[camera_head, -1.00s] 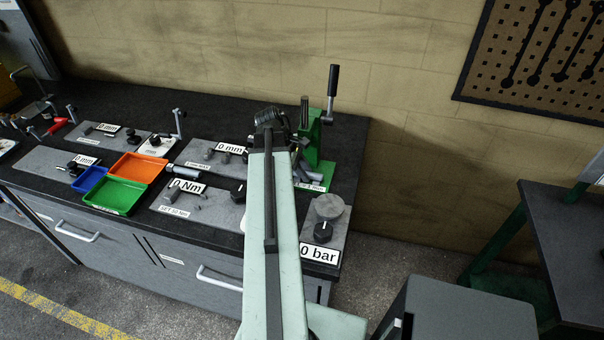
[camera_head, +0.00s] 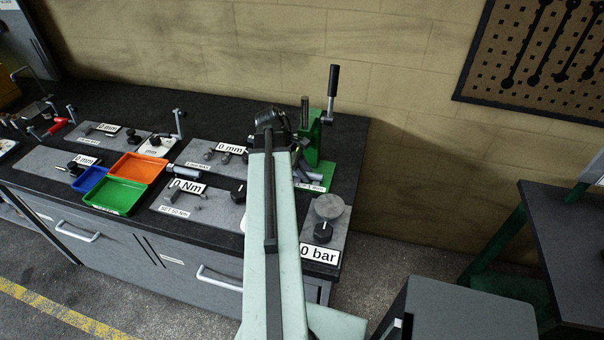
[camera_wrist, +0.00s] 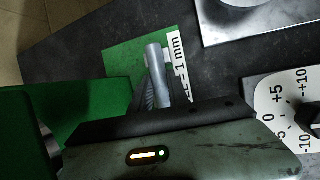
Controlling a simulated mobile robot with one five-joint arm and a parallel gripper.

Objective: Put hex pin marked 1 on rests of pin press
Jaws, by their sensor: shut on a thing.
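The green pin press (camera_head: 316,150) stands at the back right of the bench, its black-handled lever up. My gripper is at the press, mostly hidden behind my arm in the head view. In the wrist view, a grey cylindrical piece (camera_wrist: 153,58) sticks out past my gripper (camera_wrist: 155,98) above the press's green base (camera_wrist: 118,58). It looks like the hex pin in my shut jaws, but no mark 1 is readable. Grey pieces (camera_head: 316,178) show low on the press in the head view. I cannot tell whether the pin touches the rests.
A plate with a round grey pad, a black knob and a "0 bar" sign (camera_head: 319,254) stands in front of the press. To the left are orange (camera_head: 137,167), green (camera_head: 115,195) and blue (camera_head: 89,179) trays, and other gauge plates. A wall rises behind.

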